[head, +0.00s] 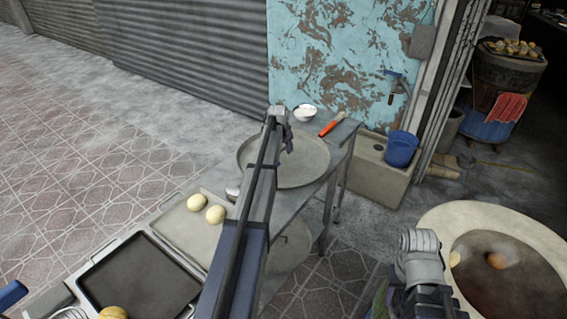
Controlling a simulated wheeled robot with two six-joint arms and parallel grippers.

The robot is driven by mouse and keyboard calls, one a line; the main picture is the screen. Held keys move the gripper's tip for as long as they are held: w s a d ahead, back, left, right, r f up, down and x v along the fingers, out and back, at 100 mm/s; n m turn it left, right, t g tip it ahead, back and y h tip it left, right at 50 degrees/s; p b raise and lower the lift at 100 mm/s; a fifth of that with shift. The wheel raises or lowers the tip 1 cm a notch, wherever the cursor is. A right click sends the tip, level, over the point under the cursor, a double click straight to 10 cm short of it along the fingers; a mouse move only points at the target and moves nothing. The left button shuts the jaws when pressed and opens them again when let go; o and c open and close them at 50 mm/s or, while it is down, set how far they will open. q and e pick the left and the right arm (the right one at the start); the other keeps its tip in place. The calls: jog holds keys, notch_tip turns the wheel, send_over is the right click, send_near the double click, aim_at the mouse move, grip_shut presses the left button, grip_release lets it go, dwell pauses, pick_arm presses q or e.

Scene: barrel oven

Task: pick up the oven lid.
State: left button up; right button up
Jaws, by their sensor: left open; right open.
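The barrel oven (537,232) is at the lower right, with a wide pale rim around a dark round opening. A round grey metal disc with a low rim (313,172) lies on the metal table; I cannot tell whether it is the oven lid. My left gripper (287,143) is open and empty over the far part of this disc, and my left arm hides part of the disc. Whether the gripper touches it is unclear. My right gripper (421,246) is open beside the oven's left rim; its fingertips are hard to make out.
The metal table (339,139) also holds a white bowl (305,113) and a red-handled tool (331,124). Trays with pale dough balls (206,208) and a dark pan (140,280) are at the lower left. A blue bucket (401,149) stands behind on a stone basin (374,172).

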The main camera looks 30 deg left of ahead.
aim_at(284, 153)
pick_arm(q)
jog(key=shift+b+x, duration=0.55)
jog(key=shift+x, duration=0.6)
jog(key=shift+r, duration=0.1)
grip_shut()
dwell(0.4)
